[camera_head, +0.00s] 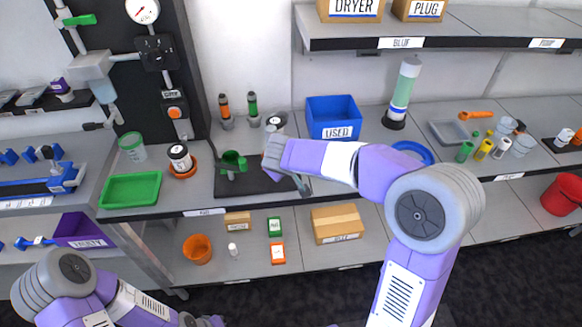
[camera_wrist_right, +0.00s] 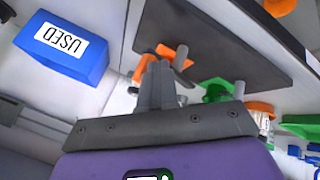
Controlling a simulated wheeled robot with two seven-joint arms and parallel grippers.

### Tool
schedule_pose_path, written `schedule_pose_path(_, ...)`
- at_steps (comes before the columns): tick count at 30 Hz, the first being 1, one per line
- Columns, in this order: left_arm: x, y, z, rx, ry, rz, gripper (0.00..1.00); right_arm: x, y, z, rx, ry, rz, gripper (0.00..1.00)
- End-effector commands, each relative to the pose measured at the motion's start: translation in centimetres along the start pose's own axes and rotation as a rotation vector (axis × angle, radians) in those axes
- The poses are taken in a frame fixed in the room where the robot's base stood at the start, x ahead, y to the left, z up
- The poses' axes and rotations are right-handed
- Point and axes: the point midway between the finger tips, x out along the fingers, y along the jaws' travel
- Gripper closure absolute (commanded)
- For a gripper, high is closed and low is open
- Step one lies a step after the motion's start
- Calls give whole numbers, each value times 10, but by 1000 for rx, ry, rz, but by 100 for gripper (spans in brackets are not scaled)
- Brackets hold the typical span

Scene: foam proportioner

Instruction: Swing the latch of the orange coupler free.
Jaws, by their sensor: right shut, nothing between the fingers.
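The orange coupler (camera_wrist_right: 148,60) shows in the right wrist view by the near edge of a dark mat (camera_wrist_right: 215,30), partly hidden behind my fingers. A grey lever-like piece (camera_wrist_right: 181,57) stands beside it and looks like its latch. My right gripper (camera_wrist_right: 157,68) is shut and empty, its tips close to the coupler and the grey piece; I cannot tell whether they touch. In the head view my right forearm and wrist cover this spot, and the coupler is not clearly visible. A green coupler-like part (camera_head: 232,161) stands on the mat left of my right wrist.
A blue USED bin (camera_head: 333,117) stands behind my right wrist. A green tray (camera_head: 131,189) and a labelled jar (camera_head: 180,157) on an orange dish lie left of the mat. Orange-topped (camera_head: 225,110) and green-topped (camera_head: 253,108) fittings stand behind it.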

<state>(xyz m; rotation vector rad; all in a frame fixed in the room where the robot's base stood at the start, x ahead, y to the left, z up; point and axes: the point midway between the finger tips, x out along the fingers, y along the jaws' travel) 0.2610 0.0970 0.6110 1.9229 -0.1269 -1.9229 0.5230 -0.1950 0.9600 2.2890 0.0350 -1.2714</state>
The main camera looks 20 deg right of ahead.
Motion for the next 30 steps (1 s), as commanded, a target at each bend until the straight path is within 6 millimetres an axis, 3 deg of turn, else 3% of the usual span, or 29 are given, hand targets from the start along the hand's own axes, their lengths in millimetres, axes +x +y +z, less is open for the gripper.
schedule_pose_path(20, 0, 0, 0, 0, 0, 0, 100, -2, 0, -2, -3, 0, 0, 100)
schedule_pose_path(30, -20, 7, 1, 0, 0, 0, 100, -56, 2, -13, -9, 8, -4, 100)
